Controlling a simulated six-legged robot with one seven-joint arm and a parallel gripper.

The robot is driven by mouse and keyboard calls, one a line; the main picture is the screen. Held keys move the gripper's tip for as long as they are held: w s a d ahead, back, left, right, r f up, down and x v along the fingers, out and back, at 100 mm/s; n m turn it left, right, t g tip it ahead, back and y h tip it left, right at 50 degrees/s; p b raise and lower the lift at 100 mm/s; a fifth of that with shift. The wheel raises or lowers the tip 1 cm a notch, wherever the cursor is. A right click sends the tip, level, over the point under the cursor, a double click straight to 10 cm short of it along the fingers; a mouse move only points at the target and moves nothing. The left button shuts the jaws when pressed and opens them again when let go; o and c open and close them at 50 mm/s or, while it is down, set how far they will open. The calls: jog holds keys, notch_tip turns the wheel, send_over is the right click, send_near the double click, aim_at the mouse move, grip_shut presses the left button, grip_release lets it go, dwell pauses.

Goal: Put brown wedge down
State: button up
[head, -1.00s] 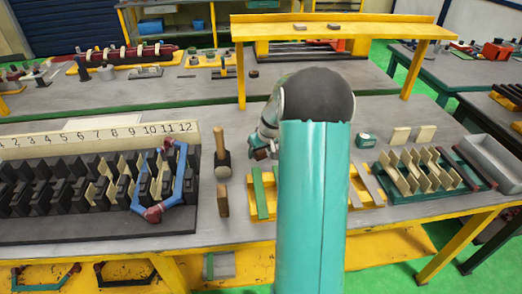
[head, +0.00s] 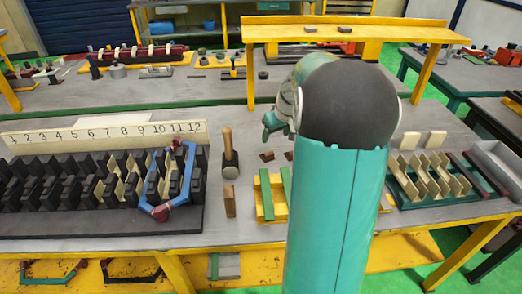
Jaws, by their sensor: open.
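A small brown wedge (head: 267,156) lies on the grey bench top, behind the yellow fixture with green strips (head: 265,198). A second small brown piece (head: 289,155) lies just to its right, partly close to my arm's outline. My gripper (head: 269,128) is open, above and behind the brown wedge and apart from it. My arm hides part of the gripper and the bench to its right.
A mallet (head: 228,160) and a wooden block (head: 229,201) lie left of the fixture. The numbered slotted stator (head: 100,222) with a blue frame (head: 184,185) fills the left. A green rack of cream plates (head: 430,195) stands right. A yellow shelf (head: 345,35) spans the back.

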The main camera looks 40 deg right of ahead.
jog(key=s+a+r, duration=0.2)
jog(key=a+r, duration=0.1)
jog(key=a, duration=0.4)
jog(key=s+a+r+n, duration=0.1)
jog(key=a+r, duration=0.2)
jog(key=a, duration=0.4)
jog(key=s+a+r, duration=0.2)
jog(key=a+r, duration=0.1)
jog(key=a, duration=0.4)
jog(key=s+a+n+t+y, duration=0.1)
jog(key=s+a, duration=1.3)
jog(key=shift+s+a+r, duration=0.15)
jog(key=shift+a+r, duration=0.05)
jog(key=shift+r, duration=0.15)
jog(key=c, duration=0.6)
jog(key=shift+d, duration=0.1)
jog(key=shift+d, duration=0.1)
